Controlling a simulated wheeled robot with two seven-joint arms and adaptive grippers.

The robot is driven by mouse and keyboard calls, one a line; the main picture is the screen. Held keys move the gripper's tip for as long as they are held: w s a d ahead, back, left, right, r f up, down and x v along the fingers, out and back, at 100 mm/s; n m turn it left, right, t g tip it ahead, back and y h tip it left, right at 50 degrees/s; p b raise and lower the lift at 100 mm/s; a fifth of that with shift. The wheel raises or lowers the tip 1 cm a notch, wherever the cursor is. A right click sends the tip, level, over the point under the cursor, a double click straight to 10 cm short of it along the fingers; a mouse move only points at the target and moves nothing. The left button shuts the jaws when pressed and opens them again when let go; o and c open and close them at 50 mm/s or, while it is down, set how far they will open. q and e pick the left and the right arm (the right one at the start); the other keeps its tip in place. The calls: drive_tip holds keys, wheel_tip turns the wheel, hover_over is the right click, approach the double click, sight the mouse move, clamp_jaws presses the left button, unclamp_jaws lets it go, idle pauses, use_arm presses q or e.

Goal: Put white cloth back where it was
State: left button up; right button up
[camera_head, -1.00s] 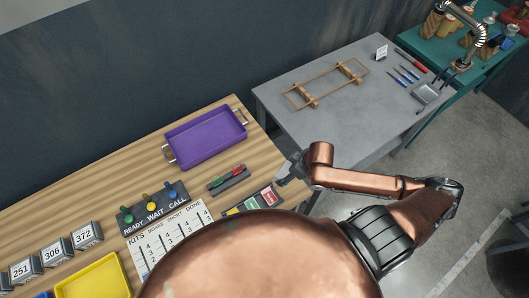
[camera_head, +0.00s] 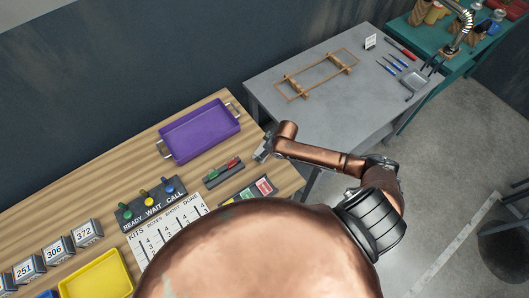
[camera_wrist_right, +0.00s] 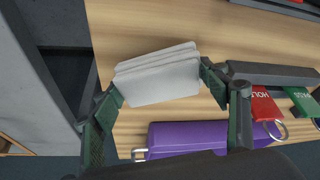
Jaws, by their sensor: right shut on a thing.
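The white cloth (camera_wrist_right: 158,78) is a folded, layered stack in the right wrist view. My right gripper (camera_wrist_right: 160,82) has its two fingers at opposite edges of the cloth and is shut on it. In the head view my right gripper (camera_head: 262,152) is above the right end of the wooden table, right of the purple tray (camera_head: 199,132); I cannot make out the cloth there. Whether the cloth touches the table I cannot tell. My left gripper is not in view.
The grey table (camera_head: 330,115) holds a wooden frame (camera_head: 318,75) and tools.

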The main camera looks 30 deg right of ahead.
drive_tip(key=shift+f, duration=1)
drive_tip(key=shift+f, duration=0.1)
drive_tip(key=o, duration=1)
drive_tip(key=shift+s, duration=0.1)
drive_tip(key=v, duration=1.2)
drive_tip(key=shift+b, duration=0.35)
